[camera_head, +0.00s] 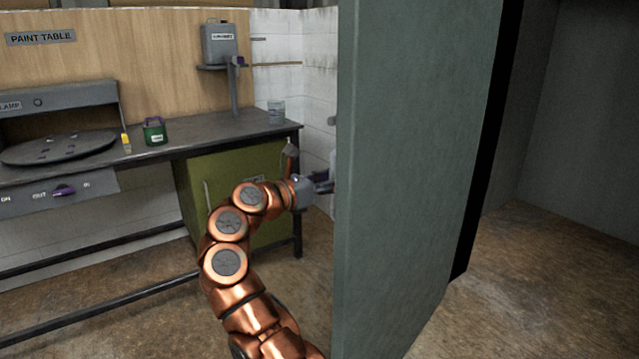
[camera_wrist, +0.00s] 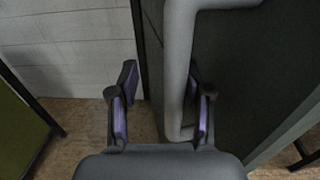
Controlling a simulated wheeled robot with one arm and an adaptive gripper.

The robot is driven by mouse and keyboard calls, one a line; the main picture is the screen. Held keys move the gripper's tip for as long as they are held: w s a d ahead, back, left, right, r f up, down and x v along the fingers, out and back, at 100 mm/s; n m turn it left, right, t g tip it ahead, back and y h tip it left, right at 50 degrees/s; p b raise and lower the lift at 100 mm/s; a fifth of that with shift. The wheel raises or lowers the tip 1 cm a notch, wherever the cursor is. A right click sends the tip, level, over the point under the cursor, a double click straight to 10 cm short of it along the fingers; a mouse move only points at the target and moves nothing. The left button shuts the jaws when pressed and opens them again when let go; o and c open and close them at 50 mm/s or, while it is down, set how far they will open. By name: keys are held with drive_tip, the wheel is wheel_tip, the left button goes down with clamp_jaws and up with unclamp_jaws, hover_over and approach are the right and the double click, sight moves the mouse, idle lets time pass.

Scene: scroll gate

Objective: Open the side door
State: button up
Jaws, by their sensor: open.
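The side door (camera_head: 415,150) is a tall grey-green panel filling the middle right of the head view. It stands swung out into the room, with a dark room showing past its right edge. In the wrist view, a pale grey bar handle (camera_wrist: 179,65) runs down the dark door face and bends at its lower end. My gripper (camera_wrist: 160,108) is open, with the handle between its purple-padded fingers, closer to the right one. In the head view, my gripper (camera_head: 325,182) is at the door's left edge, its tips partly hidden. Contact with the handle cannot be told.
A paint table (camera_head: 170,150) with a green can (camera_head: 154,131), a glass jar (camera_head: 276,112) and a turntable (camera_head: 60,148) stands at left. A green cabinet (camera_head: 240,175) is below it, close to my arm. Bare floor (camera_head: 540,300) lies right of the door.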

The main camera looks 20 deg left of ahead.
drive_tip(key=shift+s+r, duration=0.45)
drive_tip(key=shift+r, duration=0.1)
drive_tip(key=shift+a, duration=0.1)
drive_tip(key=v, duration=1.2)
drive_tip(key=shift+s, duration=0.1)
